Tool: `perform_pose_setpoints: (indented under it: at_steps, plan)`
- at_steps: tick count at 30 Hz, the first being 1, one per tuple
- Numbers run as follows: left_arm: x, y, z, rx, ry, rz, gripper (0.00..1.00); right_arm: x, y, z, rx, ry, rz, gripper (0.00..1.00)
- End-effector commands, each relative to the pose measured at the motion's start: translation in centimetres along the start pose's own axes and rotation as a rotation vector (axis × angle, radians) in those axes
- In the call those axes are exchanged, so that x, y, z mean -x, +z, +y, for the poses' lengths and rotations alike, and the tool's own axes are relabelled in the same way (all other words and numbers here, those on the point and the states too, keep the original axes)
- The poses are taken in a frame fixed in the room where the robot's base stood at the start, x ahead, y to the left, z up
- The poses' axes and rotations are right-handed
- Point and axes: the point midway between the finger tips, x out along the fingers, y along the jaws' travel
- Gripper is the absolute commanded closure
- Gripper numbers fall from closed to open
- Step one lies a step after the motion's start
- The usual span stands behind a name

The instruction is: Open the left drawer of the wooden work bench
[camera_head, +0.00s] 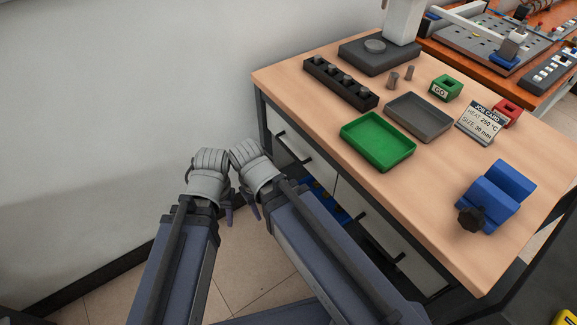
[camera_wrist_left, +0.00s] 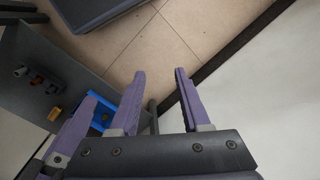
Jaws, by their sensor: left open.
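The wooden work bench (camera_head: 430,170) stands to the right in the head view. Its front has two white drawers with dark bar handles. The left drawer (camera_head: 286,150) is the farther one and looks shut; its handle (camera_head: 294,147) shows just right of my right wrist. My left gripper (camera_head: 229,212) hangs low in front of the bench, left of that drawer and apart from it. In the left wrist view my left gripper (camera_wrist_left: 159,74) is open with nothing between its fingers. My right gripper (camera_head: 255,208) is close beside it, nearer the bench; its jaws are mostly hidden.
The right drawer (camera_head: 385,240) looks shut, partly behind my arm. On the bench top are a green tray (camera_head: 378,141), a grey tray (camera_head: 418,117), a black block with pegs (camera_head: 340,83) and a blue vise (camera_head: 495,190). A blue bin (camera_wrist_left: 100,112) sits below. Floor is clear beside the wall.

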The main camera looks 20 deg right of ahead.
Motion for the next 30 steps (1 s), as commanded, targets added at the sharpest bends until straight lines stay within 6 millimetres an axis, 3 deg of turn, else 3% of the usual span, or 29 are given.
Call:
perform_pose_setpoints:
  at_steps: [1,6,15,23,26,30]
  plan:
    - [-3.9,-0.2,0.3,0.001,0.000,0.001,0.53,-3.9,-0.2,-0.4,0.001,0.001,0.000,0.50]
    - [-9.9,-0.7,0.6,0.007,0.001,0.003,0.53,-9.9,-0.6,-0.9,0.002,0.002,0.001,0.50]
    - [-17.8,-1.7,-0.4,0.059,0.019,0.018,0.53,-17.6,-1.1,-1.7,0.005,0.004,0.001,0.50]
    - [-22.6,-4.2,-3.3,0.189,0.113,0.083,0.53,-22.1,-1.3,-2.1,0.006,0.005,0.002,0.50]
    - [-22.2,-6.9,-3.7,0.263,0.231,0.154,0.53,-22.1,-1.3,-2.1,0.006,0.006,0.002,0.50]
    - [-20.4,-10.8,-2.0,0.320,0.410,0.246,0.53,-21.9,-1.3,-2.0,0.006,0.006,0.002,0.50]
